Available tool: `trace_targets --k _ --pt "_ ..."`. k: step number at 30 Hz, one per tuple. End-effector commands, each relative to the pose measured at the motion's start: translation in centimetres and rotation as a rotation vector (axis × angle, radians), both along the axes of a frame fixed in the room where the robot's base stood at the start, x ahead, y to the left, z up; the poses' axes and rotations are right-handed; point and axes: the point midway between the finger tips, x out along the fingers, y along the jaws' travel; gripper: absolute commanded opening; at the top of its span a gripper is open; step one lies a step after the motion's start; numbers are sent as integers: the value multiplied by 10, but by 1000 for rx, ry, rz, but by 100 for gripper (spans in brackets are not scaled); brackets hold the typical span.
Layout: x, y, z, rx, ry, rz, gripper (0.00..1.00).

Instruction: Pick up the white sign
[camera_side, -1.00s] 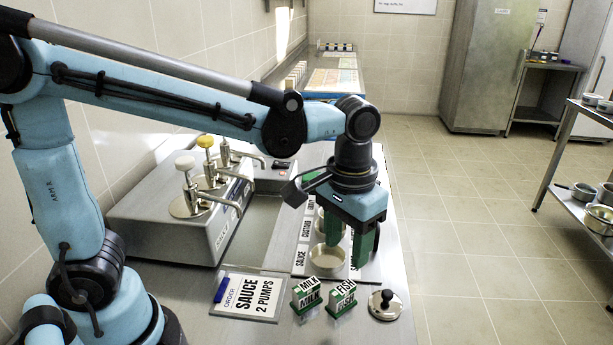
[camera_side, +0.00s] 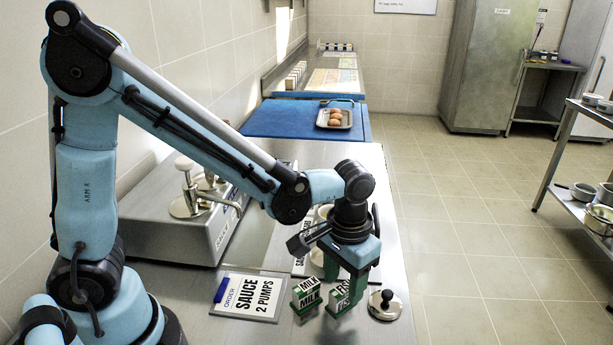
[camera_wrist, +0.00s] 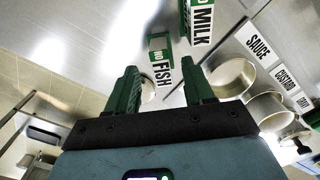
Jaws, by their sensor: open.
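A white order card (camera_side: 248,297) reading "SAUCE 2 PUMPS", with a blue clip, lies on the steel counter in the side view. To its right stand two small green-and-white signs, a MILK sign (camera_side: 307,296) and a FISH sign (camera_side: 338,301) partly hidden by my gripper. My gripper (camera_side: 345,279) points down, open and empty, just above and behind the FISH sign. In the wrist view the FISH sign (camera_wrist: 161,64) shows between and beyond the open fingertips; the MILK sign (camera_wrist: 200,20) is to its right. I cannot tell whether a finger touches the FISH sign.
A round steel lid with a black knob (camera_side: 385,304) sits close right of the FISH sign. Pots (camera_wrist: 233,76) stand by labels at right in the wrist view. A pump unit (camera_side: 175,225) stands behind the card. A blue board (camera_side: 275,121) holds a tray of eggs (camera_side: 334,118).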

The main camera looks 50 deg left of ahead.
Motion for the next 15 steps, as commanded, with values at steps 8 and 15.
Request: trace_targets --k 8,15 --pt "2 2 -28 -1 0 -1 52" --pt "1 2 -29 -1 0 -1 52"
